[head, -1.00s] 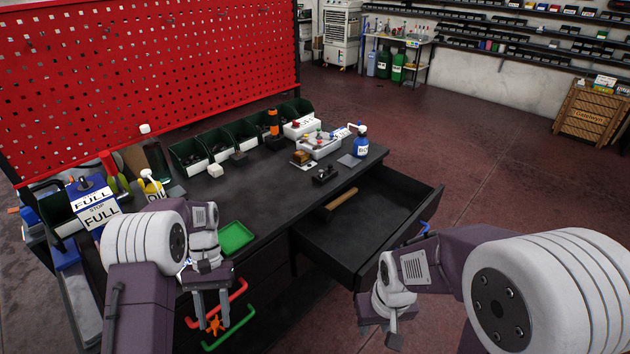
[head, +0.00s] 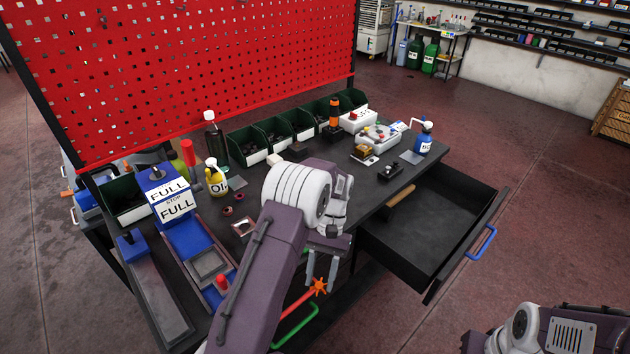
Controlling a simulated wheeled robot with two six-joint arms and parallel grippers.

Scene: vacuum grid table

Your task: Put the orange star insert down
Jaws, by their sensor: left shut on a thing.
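The orange star insert (head: 318,287) is a small spiky piece at the fingertips of my left gripper (head: 321,275). This gripper is shut on it and points down. It hangs in front of the table's near edge, beside the red drawer handle (head: 299,302) in the picture. My left arm hides part of the tabletop behind it. My right arm shows only at the bottom right corner, and its fingers are out of the frame.
An open drawer (head: 425,230) juts out on the right. A blue press (head: 187,240) with FULL labels and a yellow oil can (head: 215,179) stand on the left. Small rings and a square frame (head: 243,227) lie near the arm. Green bins (head: 247,147) line the back.

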